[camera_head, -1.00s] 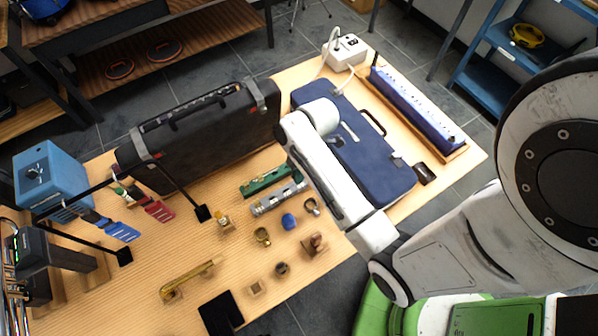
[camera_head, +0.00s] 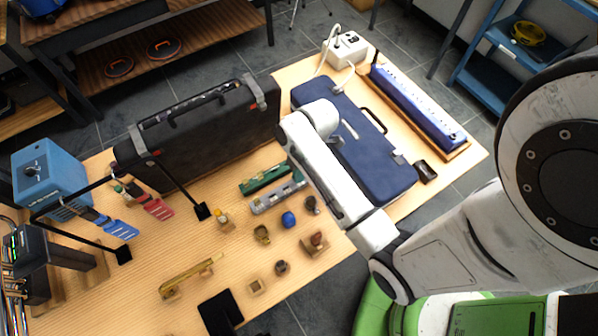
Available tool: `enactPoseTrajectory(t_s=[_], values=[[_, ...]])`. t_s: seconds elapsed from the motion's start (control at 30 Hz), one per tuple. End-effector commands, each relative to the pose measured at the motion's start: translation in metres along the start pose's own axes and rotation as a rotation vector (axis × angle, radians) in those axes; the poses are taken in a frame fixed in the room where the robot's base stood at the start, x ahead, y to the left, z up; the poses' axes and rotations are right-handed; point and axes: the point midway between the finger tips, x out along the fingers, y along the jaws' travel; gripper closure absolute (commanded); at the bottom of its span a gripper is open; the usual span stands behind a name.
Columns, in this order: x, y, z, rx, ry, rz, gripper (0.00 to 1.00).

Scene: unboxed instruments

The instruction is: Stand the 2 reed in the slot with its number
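I cannot pick out a reed marked 2 or a numbered slot for certain at this size. A long blue case (camera_head: 415,108) with a row of small pale marks along its top lies at the back right of the table; its marks are too small to read. Several small pieces stand on the table's front right part, among them a square wooden block (camera_head: 257,287) and a blue round piece (camera_head: 288,219). My white arm reaches over the table from the right. My gripper is not visible; the arm's end links hide what is under them.
A blue instrument case (camera_head: 372,165) lies partly behind my arm. A large black case (camera_head: 205,140) stands at the back left. Black stands hold blue (camera_head: 120,229) and red (camera_head: 158,209) strips. A green bar (camera_head: 265,179) lies near mid-table. The front left tabletop has free room.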

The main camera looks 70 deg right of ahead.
Motion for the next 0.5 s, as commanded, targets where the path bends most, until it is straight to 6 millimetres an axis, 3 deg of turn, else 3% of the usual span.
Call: enactPoseTrajectory(t_s=[0.33, 0.5], values=[[-0.0002, 0.0000, 0.0000, 0.000, 0.000, 0.000, 1.00], [-0.0002, 0.0000, -0.0001, 0.000, 0.000, 0.000, 0.82]])
